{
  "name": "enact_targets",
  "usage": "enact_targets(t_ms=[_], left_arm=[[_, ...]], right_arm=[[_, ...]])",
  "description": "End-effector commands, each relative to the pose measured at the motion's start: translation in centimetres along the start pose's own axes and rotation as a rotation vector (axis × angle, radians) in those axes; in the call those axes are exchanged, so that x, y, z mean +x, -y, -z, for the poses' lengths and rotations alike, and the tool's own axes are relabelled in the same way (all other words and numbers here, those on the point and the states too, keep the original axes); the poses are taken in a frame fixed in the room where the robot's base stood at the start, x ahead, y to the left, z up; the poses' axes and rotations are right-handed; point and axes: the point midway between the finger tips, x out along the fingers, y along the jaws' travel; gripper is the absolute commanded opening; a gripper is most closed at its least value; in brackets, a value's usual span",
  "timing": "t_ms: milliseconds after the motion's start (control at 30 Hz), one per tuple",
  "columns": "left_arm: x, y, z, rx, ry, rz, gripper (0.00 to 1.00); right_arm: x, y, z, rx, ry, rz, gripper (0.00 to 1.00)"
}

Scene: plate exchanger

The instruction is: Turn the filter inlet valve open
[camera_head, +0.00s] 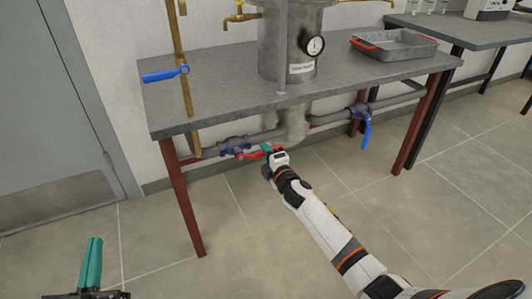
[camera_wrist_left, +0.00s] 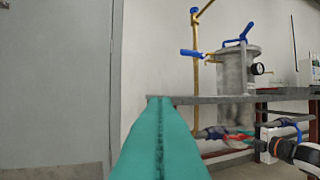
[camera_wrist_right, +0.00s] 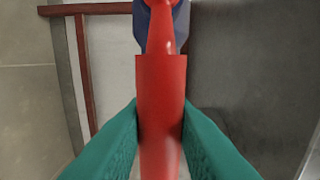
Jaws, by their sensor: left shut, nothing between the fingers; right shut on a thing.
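A valve with a blue body (camera_head: 234,143) and a red lever handle (camera_head: 248,155) sits on the grey pipe below the table, left of the metal vessel (camera_head: 290,45). In the head view the lever runs roughly alongside the pipe. My right gripper (camera_head: 267,149) is shut on the lever. In the right wrist view the red handle (camera_wrist_right: 161,110) runs between the two teal fingers (camera_wrist_right: 160,140), with the blue valve body (camera_wrist_right: 178,28) beyond. My left gripper (camera_head: 92,264) is shut and empty at the lower left, away from the valve. Its fingers (camera_wrist_left: 160,130) touch in the left wrist view.
A second valve with a blue handle (camera_head: 366,132) is on the right pipe. Another blue handle (camera_head: 166,74) is on the brass pipe. The table (camera_head: 210,103) overhangs the pipes, and its red legs (camera_head: 186,195) flank them. The front floor is clear.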

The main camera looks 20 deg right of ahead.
Motion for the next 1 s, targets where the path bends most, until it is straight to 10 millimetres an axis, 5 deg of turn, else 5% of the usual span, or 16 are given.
enact_targets(t_ms=[200,233,367,767,1000], left_arm=[[0.0,0.0,0.0,0.000,0.001,0.000,0.00],[0.0,0.0,0.0,0.000,0.001,0.000,0.00],[0.0,0.0,0.0,0.000,0.000,0.000,0.00],[0.0,0.0,0.3,0.000,-0.029,-0.001,0.00],[-0.8,-0.6,3.5,0.006,-0.257,-0.013,0.00]], right_arm=[[0.1,0.3,0.1,-0.006,0.000,0.005,0.00],[0.1,0.3,0.1,-0.006,0.000,0.005,0.26],[0.1,0.2,0.0,-0.004,0.000,0.004,0.45],[-0.7,0.1,0.0,-0.001,0.000,0.001,0.45],[-4.3,0.1,0.0,0.000,0.001,-0.001,0.45]])
